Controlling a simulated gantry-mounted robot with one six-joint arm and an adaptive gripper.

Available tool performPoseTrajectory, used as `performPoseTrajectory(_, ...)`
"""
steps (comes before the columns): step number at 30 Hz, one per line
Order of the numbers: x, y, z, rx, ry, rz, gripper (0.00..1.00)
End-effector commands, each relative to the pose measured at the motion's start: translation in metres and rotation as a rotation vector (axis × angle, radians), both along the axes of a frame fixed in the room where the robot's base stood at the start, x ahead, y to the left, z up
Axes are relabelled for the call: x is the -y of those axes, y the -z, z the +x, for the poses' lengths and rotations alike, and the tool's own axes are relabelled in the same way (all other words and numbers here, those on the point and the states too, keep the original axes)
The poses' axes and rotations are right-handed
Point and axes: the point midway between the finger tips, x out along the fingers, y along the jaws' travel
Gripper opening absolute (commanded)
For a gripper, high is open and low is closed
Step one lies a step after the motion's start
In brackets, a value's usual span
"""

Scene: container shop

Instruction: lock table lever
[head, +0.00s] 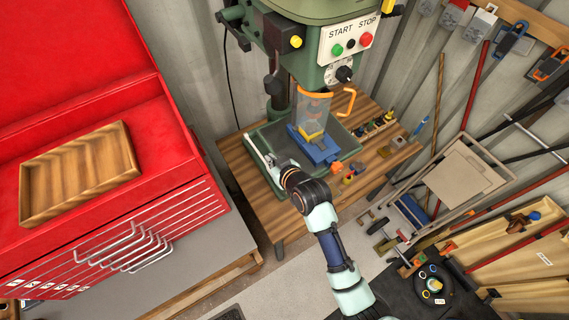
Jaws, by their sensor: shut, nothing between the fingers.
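A green drill press (315,75) stands on a wooden bench. My arm reaches in from the lower right, and my gripper (273,163) is at the left front of the press's green tray-like table (262,133). The fingers are small and partly hidden by my wrist; they hold nothing I can see. A thin pale bar (256,149) runs along the table's left side, ending close to my gripper. I cannot tell whether it is the table lever, nor whether my gripper touches it. A blue vise (318,150) with a yellow piece sits on the table, right of my gripper.
An orange-framed clear guard (313,103) hangs above the vise. Small tools and bits (376,128) stand on the bench's right. A red tool cabinet (75,120) with a wooden tray (78,172) fills the left. A folding cart (450,178) stands right.

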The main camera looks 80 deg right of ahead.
Motion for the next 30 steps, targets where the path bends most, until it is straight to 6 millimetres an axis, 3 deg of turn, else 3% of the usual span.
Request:
performPoseTrajectory(6, -0.038, -0.020, -0.034, 0.000, 0.001, 0.000, 0.00)
performPoseTrajectory(12, -0.062, -0.033, -0.055, 0.000, 0.001, 0.001, 0.00)
performPoseTrajectory(26, -0.069, -0.038, -0.061, 0.000, 0.000, 0.000, 0.00)
performPoseTrajectory(30, -0.065, -0.044, -0.049, -0.032, -0.022, 0.033, 0.00)
